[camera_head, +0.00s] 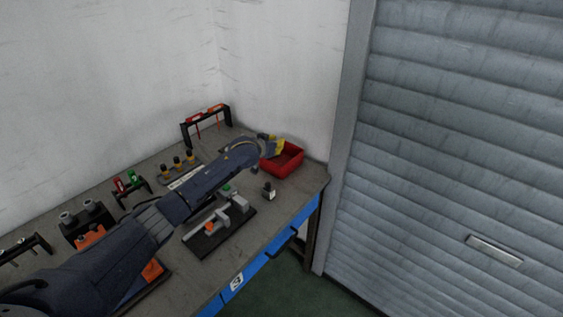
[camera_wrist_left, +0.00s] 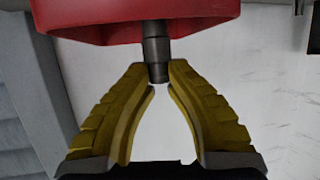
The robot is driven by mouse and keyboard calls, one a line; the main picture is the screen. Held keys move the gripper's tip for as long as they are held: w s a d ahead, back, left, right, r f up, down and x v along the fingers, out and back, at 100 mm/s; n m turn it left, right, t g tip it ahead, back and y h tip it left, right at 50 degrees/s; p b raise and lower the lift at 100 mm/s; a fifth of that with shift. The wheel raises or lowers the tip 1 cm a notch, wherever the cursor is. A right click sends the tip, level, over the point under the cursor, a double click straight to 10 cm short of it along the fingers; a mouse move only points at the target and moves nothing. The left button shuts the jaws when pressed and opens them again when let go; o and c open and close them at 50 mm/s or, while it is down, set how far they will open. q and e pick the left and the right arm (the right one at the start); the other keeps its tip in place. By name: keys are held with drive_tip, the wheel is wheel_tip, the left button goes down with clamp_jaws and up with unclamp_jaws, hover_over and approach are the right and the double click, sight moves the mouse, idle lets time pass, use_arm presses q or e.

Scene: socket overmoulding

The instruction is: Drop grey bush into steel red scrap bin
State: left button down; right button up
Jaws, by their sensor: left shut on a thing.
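The red scrap bin (camera_head: 284,168) stands at the far right corner of the bench, open at the top. My left arm reaches across the bench, and its yellow-fingered gripper (camera_head: 272,146) is at the bin's back left rim. In the left wrist view the gripper (camera_wrist_left: 159,75) is shut on the grey bush (camera_wrist_left: 156,48), a stepped dark grey cylinder held between the fingertips. The red bin (camera_wrist_left: 130,28) shows just beyond the bush there; I cannot tell whether they touch. The bush cannot be made out in the head view. My right gripper is not in view.
Yellow-topped posts (camera_head: 178,163) and a red and green holder (camera_head: 128,184) are left of my arm.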

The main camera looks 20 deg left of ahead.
use_arm(q)
drive_tip(key=shift+f, duration=0.25)
drive_tip(key=c, duration=1.3)
unclamp_jaws()
drive_tip(key=shift+s, duration=0.1)
drive_tip(key=shift+v, duration=5.95)
